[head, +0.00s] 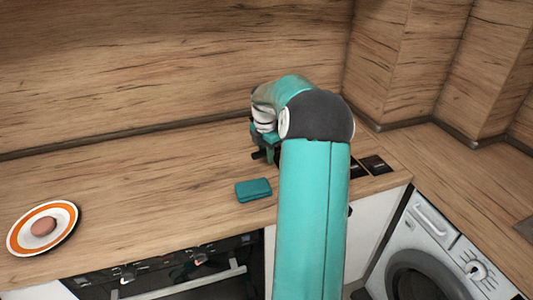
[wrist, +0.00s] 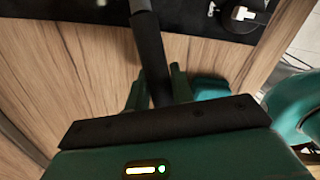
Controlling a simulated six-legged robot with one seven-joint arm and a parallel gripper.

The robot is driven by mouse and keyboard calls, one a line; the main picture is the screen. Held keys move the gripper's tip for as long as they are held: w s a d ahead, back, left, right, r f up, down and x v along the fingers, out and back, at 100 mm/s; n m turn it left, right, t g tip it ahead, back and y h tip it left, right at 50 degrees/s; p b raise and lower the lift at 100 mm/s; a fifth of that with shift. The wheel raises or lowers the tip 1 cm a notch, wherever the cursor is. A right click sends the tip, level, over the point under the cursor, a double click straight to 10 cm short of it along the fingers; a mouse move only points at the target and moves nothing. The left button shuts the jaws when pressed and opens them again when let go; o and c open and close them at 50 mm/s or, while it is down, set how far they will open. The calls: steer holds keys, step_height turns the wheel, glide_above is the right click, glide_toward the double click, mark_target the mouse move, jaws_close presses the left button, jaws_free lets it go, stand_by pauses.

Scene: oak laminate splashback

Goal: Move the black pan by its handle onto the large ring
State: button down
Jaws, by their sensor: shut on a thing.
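My gripper (wrist: 156,90) is shut on the black pan's handle (wrist: 151,50), which runs up between its two teal fingers in the wrist view. The handle has a grey end piece at the top edge. The pan's body is not visible in the wrist view. In the head view my gripper (head: 264,153) is over the worktop, partly covered by my arm. A small dark part shows beside it, too small to tell if it is the pan. I cannot see the large ring; my arm covers part of the worktop.
A teal block (head: 253,190) lies near the worktop's front edge. An orange-rimmed plate (head: 17,241) with a brownish oval item (head: 44,227) is at the left. Dark square pieces (head: 376,165) lie right of my arm. An oven (head: 180,272) and a washing machine (head: 425,260) are below.

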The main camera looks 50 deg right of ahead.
steer(key=shift+f, duration=0.5)
stand_by(0.8)
steer(key=c, duration=1.1)
jaws_free()
steer(key=shift+c, duration=0.2)
steer(key=shift+f, duration=0.1)
steer(key=shift+a, duration=0.1)
steer(key=shift+w+a, duration=0.2)
steer(key=shift+a, duration=0.9)
steer(key=shift+w+a, duration=0.2)
steer(key=shift+a, duration=0.95)
steer(key=shift+w+a, duration=0.2)
steer(key=shift+a, duration=0.9)
step_height(320, 180, up, 7)
